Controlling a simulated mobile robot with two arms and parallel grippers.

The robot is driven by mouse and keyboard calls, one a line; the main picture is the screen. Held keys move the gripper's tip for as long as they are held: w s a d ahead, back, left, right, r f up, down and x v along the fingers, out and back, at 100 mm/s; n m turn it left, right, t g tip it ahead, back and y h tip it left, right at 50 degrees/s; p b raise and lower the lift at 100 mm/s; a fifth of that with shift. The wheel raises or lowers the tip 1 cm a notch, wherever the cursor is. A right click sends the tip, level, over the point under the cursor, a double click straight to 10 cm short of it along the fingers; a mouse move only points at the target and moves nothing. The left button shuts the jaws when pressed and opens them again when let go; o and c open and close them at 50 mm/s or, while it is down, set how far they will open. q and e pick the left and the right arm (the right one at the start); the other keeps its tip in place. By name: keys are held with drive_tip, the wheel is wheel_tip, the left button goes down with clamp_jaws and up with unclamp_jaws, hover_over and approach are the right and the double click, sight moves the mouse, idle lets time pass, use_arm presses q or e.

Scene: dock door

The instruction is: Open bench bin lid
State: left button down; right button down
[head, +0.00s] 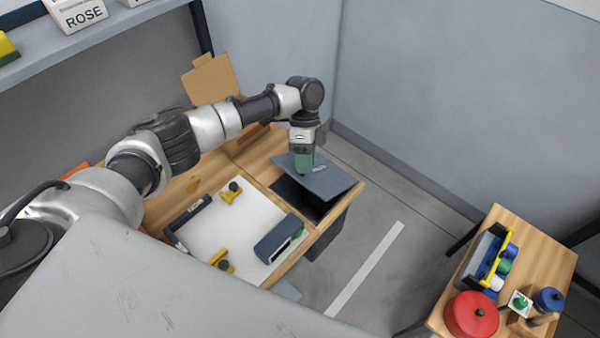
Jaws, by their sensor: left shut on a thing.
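The bench bin lid (332,183) is a grey panel set into the wooden bench top, right of centre in the head view. It is tilted partly up, with the dark opening of the bin (298,197) showing along its near side. My left gripper (304,168) comes down from above and is shut on the lid near its far left part. The gripper hides the exact place of the grip. The dark bin body (328,238) shows below the bench edge. My right gripper is not in view.
The wooden bench (257,160) also carries a white board (225,235) with yellow clamps and a dark blue block (278,238). A cardboard box (210,82) stands behind. A side table (545,250) at right holds a red pot (471,315). Clear floor lies between.

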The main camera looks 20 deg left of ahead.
use_arm(q)
drive_tip(key=shift+w+d+r+g+b, duration=0.2)
drive_tip(key=shift+w+r+g+b, duration=0.1)
drive_tip(key=shift+w+r+g, duration=0.15)
drive_tip(key=c, duration=0.9)
unclamp_jaws()
drive_tip(key=shift+c, duration=0.2)
drive_tip(key=shift+o, duration=0.2)
drive_tip(key=shift+w, duration=0.1)
